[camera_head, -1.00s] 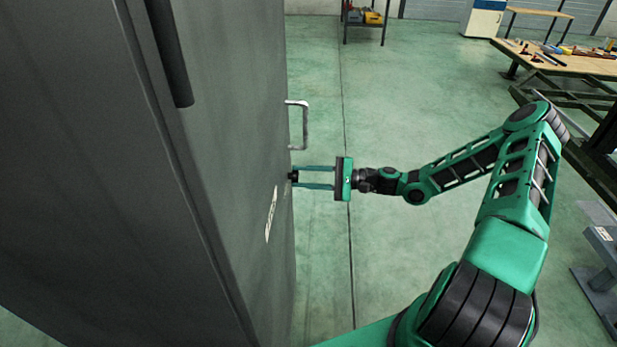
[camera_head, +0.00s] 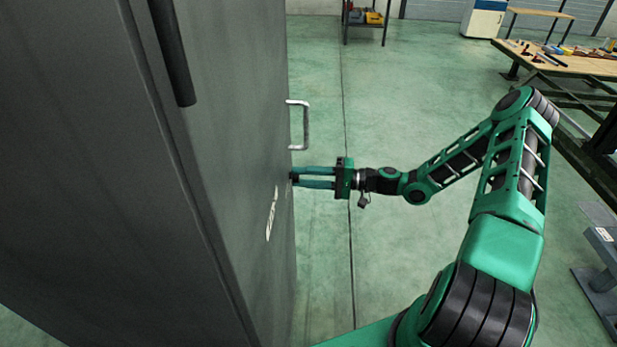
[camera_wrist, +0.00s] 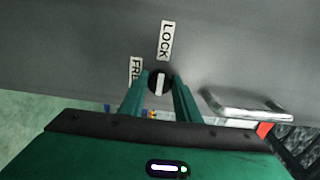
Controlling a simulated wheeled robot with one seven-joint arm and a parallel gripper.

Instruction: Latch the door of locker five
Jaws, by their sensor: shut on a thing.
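The grey locker door (camera_head: 235,130) fills the left of the head view and looks flush with the locker body. A dark round latch knob with a white stripe (camera_wrist: 160,84) is on the door in the wrist view. Its stripe lines up roughly with the "LOCK" label (camera_wrist: 166,40); a partly hidden "FREE" label (camera_wrist: 135,68) is to the left. My gripper (camera_head: 294,178) is shut on the knob, one finger on each side, and it shows in the wrist view (camera_wrist: 160,88). In the head view the knob is mostly hidden by the fingertips.
A metal pull handle (camera_head: 303,125) sticks out of the door just above my gripper, and shows at right in the wrist view (camera_wrist: 245,105). A black bar (camera_head: 170,50) is on the locker at upper left. Open green floor lies to the right; a workbench (camera_head: 560,62) stands farther back.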

